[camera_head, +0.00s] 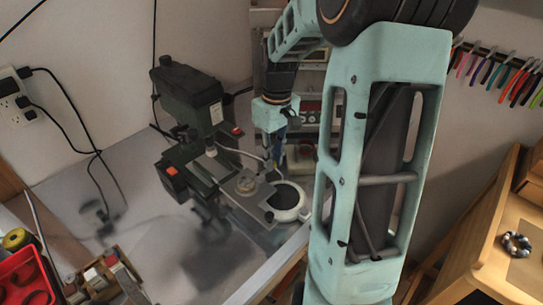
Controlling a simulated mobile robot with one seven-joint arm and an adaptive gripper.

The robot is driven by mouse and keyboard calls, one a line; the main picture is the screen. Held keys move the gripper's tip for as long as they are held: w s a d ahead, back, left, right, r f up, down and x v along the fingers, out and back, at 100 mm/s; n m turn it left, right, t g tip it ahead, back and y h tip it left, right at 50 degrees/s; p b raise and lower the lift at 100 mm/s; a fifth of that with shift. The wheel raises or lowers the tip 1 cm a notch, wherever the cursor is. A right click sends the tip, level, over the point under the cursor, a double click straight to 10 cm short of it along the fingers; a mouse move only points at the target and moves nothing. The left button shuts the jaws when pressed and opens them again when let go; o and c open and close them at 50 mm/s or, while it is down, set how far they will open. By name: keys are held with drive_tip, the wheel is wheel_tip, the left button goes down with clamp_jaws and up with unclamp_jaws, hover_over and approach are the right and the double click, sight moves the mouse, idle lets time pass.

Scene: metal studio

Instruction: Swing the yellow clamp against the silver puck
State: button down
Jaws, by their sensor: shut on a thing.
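My gripper (280,158) points down beside the machine's work table, near the right end of a flat metal plate (232,187). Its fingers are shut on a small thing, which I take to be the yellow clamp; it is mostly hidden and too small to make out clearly. A small round pale piece (247,183) sits on the plate to the left of my gripper. It may be the silver puck, but its colour is hard to tell. I cannot tell whether the clamp touches it.
A dark drill-press-like machine (188,100) stands left of my gripper. A white ring with a dark opening (289,214) lies just below my gripper. My arm covers the right middle. A red bin (25,280) is at lower left, a wooden bench (500,270) at right.

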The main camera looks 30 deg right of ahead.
drive_tip(key=m, duration=0.1)
drive_tip(key=s+m, duration=0.1)
drive_tip(key=m, duration=0.2)
drive_tip(key=shift+s+a+m+b, duration=0.1)
drive_tip(key=shift+s+m+b, duration=0.2)
drive_tip(key=shift+s+b, duration=0.1)
drive_tip(key=shift+s+a+m+t+b, duration=0.2)
drive_tip(key=shift+s+m, duration=0.2)
drive_tip(key=shift+m, duration=0.65)
drive_tip(key=shift+s+a+m+t+b, duration=0.15)
drive_tip(key=shift+s+m, duration=0.2)
drive_tip(key=shift+m, duration=0.7)
drive_tip(key=c, duration=1.9)
unclamp_jaws()
drive_tip(key=shift+s, duration=0.1)
drive_tip(key=shift+r, duration=0.15)
drive_tip(key=r, duration=1.1)
drive_tip(key=shift+s+d+r, duration=0.1)
drive_tip(key=shift+d+r, duration=0.15)
drive_tip(key=shift+r, duration=0.15)
